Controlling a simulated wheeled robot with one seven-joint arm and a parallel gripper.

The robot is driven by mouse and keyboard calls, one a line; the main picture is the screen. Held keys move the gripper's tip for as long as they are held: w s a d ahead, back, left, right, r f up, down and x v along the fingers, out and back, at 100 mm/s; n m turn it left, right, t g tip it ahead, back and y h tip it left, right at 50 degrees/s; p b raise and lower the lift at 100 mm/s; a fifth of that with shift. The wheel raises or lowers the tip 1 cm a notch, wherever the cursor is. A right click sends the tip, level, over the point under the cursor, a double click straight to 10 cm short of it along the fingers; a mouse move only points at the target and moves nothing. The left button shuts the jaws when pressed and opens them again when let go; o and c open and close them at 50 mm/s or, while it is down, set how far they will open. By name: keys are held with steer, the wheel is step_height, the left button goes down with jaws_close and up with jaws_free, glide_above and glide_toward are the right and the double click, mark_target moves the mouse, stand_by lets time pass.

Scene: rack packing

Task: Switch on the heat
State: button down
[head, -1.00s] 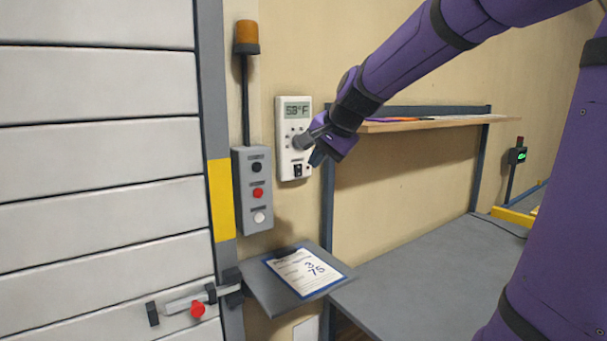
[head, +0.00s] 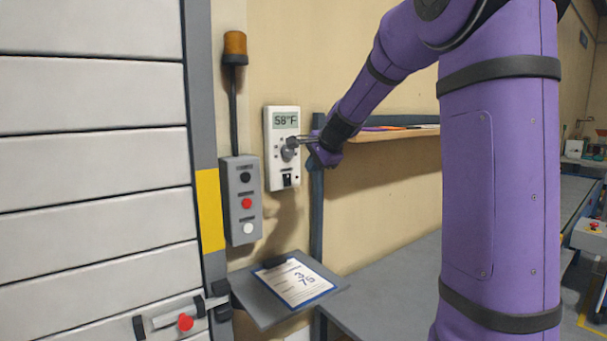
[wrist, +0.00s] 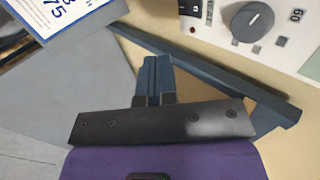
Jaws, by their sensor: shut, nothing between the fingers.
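A white thermostat (head: 270,150) is on the wall, its screen (head: 286,121) reading 58°F. Below the screen is a round grey knob (head: 288,155), and lower down a black switch (head: 287,181). In the wrist view the knob (wrist: 252,22) is at upper right, and the switch (wrist: 190,7) is cut by the top edge. My gripper (head: 298,142) is at the thermostat's right side, overlapping the knob area in the head view. In the wrist view my gripper (wrist: 154,62) is shut and empty, with its fingertips apart from knob and switch.
A grey button box (head: 241,200) with black, red and white buttons is left of the thermostat, under an orange beacon (head: 235,47). A clipboard sheet marked 3 and 75 (head: 298,283) lies on a small shelf below. A wooden shelf (head: 395,134) is to the right.

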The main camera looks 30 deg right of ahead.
mark_target(288, 186)
steer(key=w+r+x, duration=0.1)
steer(key=w+x, duration=0.1)
steer(key=x, duration=1)
steer(key=shift+r, duration=0.35)
steer(key=shift+w, duration=0.2)
steer(key=shift+r, duration=0.1)
